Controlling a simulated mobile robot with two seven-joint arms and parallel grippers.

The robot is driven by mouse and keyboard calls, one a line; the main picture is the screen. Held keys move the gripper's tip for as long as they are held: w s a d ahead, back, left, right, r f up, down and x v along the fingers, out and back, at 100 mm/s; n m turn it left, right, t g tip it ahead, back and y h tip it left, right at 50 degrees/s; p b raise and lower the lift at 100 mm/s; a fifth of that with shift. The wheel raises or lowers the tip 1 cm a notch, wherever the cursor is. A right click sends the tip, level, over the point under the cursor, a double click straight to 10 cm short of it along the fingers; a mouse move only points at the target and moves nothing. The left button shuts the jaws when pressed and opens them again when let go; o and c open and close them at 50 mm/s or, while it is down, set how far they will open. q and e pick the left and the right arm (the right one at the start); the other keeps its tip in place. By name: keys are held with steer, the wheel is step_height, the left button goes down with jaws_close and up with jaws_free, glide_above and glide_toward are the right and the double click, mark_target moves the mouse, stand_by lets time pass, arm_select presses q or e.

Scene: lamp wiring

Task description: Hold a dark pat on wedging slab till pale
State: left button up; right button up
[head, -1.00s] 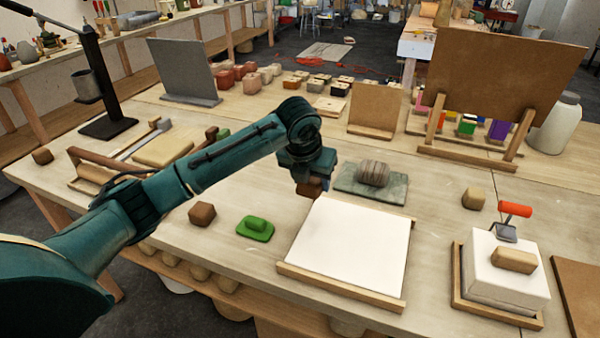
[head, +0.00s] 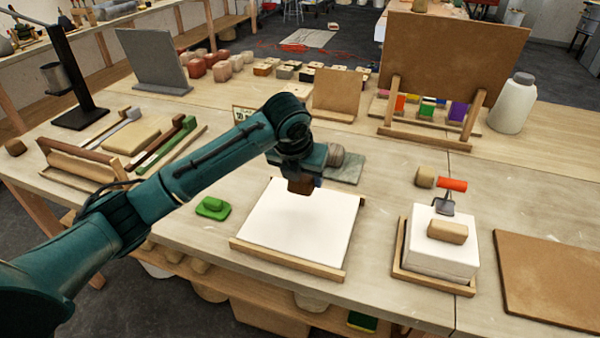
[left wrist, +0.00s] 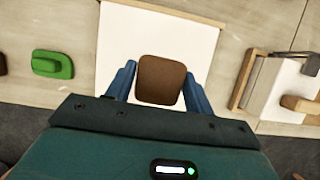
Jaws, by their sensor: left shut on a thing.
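A dark brown pat (head: 299,187) is held between the fingers of my left gripper (head: 306,183). The left wrist view shows the pat (left wrist: 161,80) between two blue fingers. The wedging slab (head: 285,232) is a white square board with wooden strips at its edges. It also shows in the left wrist view (left wrist: 120,35), under the pat. The pat is over the slab's far part in the head view; a faint shadow lies below it, and I cannot tell if it touches. My right gripper is in neither view.
A green tool (head: 212,208) lies left of the slab. A white block (head: 440,258) with a tan pat (head: 447,231) on it stands to the right. A grey-green tile (head: 345,170) with a striped lump (head: 336,155) is behind my gripper. A brown board (head: 550,275) lies far right.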

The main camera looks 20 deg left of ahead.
arm_select(q)
steer(key=shift+f, duration=2.95)
steer(key=shift+f, duration=0.1)
steer(key=shift+f+b, duration=0.45)
steer(key=shift+f, duration=0.95)
stand_by(3.5)
